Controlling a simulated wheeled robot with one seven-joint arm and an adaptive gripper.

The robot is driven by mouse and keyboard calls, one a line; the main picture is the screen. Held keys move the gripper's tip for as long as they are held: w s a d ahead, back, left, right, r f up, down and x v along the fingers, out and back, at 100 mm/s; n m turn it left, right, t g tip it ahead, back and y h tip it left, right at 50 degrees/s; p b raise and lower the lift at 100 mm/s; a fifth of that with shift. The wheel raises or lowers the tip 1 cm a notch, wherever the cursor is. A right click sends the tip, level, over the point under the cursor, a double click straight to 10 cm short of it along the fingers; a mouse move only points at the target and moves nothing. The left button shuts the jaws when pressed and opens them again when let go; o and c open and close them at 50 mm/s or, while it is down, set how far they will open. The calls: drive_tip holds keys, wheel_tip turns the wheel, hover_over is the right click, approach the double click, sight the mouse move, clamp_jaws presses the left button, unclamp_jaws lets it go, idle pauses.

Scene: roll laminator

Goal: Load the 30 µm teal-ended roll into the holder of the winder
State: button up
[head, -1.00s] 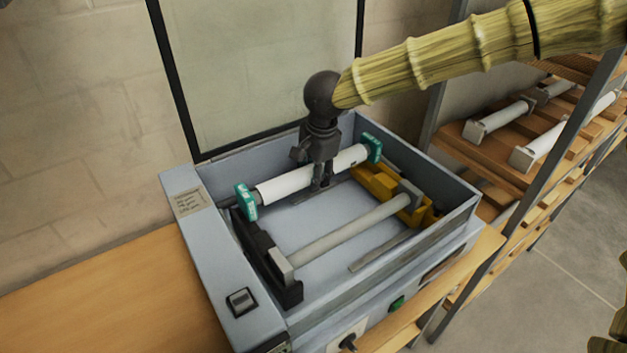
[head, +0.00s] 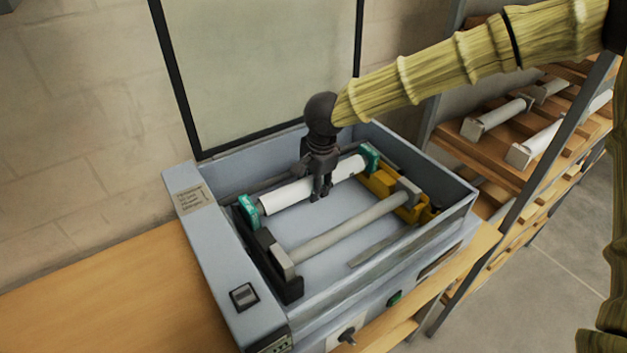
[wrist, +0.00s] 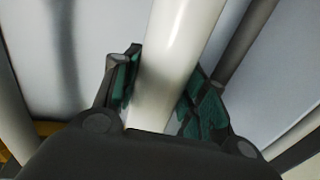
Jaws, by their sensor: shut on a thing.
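The white roll with teal ends (head: 284,198) lies inside the open grey-blue machine (head: 226,265). My gripper (head: 321,196) is shut around the middle of the roll from above. In the wrist view the white roll (wrist: 178,62) runs between the two fingers (wrist: 160,95). The roll's left teal end is at the back end of a black bracket (head: 280,285). Its right teal end is by the back of a yellow bracket (head: 377,183). I cannot tell whether either end is seated.
A grey-ended roller (head: 340,229) spans the brackets in front of the held roll. A raised lid panel (head: 262,70) stands behind. A wooden shelf rack (head: 490,150) with more pale rolls is at the right. The wooden bench (head: 110,285) at left is clear.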

drive_tip(key=o, duration=1.4)
drive_tip(key=shift+f, duration=0.1)
drive_tip(key=shift+r+b, duration=0.35)
drive_tip(key=shift+r, duration=0.1)
drive_tip(key=r+b, duration=0.1)
drive_tip(key=r, duration=0.3)
drive_tip(key=s+d+r, duration=0.1)
drive_tip(key=r, duration=0.3)
drive_tip(key=s+r+b, duration=0.1)
drive_tip(key=r, duration=0.3)
drive_tip(key=shift+d+b, duration=0.15)
drive_tip(key=shift+b, duration=0.15)
